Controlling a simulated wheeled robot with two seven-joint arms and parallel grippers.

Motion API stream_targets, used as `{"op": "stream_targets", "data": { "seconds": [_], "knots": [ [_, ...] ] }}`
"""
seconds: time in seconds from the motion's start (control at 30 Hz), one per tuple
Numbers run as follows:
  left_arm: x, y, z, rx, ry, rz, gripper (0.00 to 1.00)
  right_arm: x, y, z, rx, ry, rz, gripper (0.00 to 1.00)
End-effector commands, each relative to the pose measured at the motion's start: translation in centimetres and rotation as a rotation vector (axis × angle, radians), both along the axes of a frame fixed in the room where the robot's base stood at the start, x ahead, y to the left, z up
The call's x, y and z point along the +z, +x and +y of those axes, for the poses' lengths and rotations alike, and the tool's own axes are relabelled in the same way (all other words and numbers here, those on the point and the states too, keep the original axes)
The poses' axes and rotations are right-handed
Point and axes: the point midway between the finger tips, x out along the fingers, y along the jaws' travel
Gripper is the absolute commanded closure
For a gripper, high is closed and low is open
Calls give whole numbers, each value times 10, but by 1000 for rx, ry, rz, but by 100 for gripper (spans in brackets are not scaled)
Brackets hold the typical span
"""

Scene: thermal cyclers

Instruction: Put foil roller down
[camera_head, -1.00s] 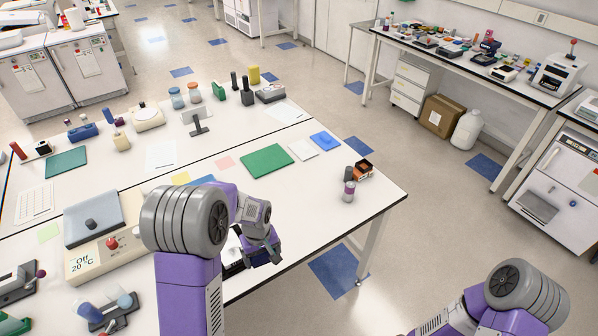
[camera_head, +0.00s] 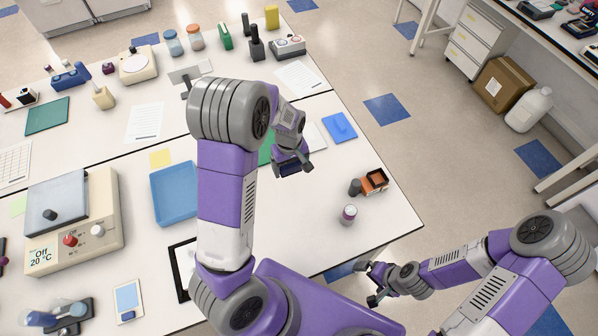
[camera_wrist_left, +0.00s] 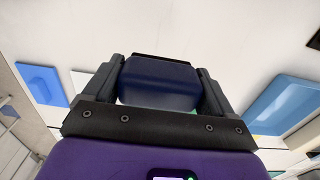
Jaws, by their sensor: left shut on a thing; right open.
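My left gripper (camera_head: 293,166) is shut on the foil roller, a dark blue block (camera_head: 286,172), above the far middle of the bench, over or near the green mat (camera_head: 265,150). In the left wrist view the roller (camera_wrist_left: 160,84) sits between both black fingers of the left gripper (camera_wrist_left: 160,70), with pale bench behind it. A gap between roller and bench cannot be judged. My right gripper (camera_head: 373,284) is open and empty, off the bench's front right edge. My left arm hides part of the bench and the green mat.
A blue tray (camera_head: 172,197) lies left of my left arm. A white pad (camera_head: 316,136) and a blue pad (camera_head: 340,127) lie right of the roller. An orange box (camera_head: 375,181) and a small jar (camera_head: 348,215) stand near the right edge. Bench between them is bare.

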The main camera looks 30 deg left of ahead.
Motion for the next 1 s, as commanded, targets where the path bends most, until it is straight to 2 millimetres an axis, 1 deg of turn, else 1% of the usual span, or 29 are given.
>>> {"op": "stream_targets", "data": {
  "seconds": [0.2, 0.3, 0.47, 0.7, 1.0],
  "knots": [
    [-41, -1, 0, 1, 1, 7, 48, -2, 0, 0, -1, 0, -1, 0],
    [-54, -1, 0, 0, 0, 4, 48, -2, 1, 0, 0, 0, -1, 0],
    [-65, 0, 0, 0, 1, 2, 48, -2, 1, 0, 0, 0, -1, 0],
    [-96, -1, 0, 0, 0, 4, 48, -2, 1, 0, -1, 0, -2, 0],
    [-99, 0, 0, 0, 0, 0, 48, -3, 1, 0, -1, 0, -2, 0]
  ]
}}
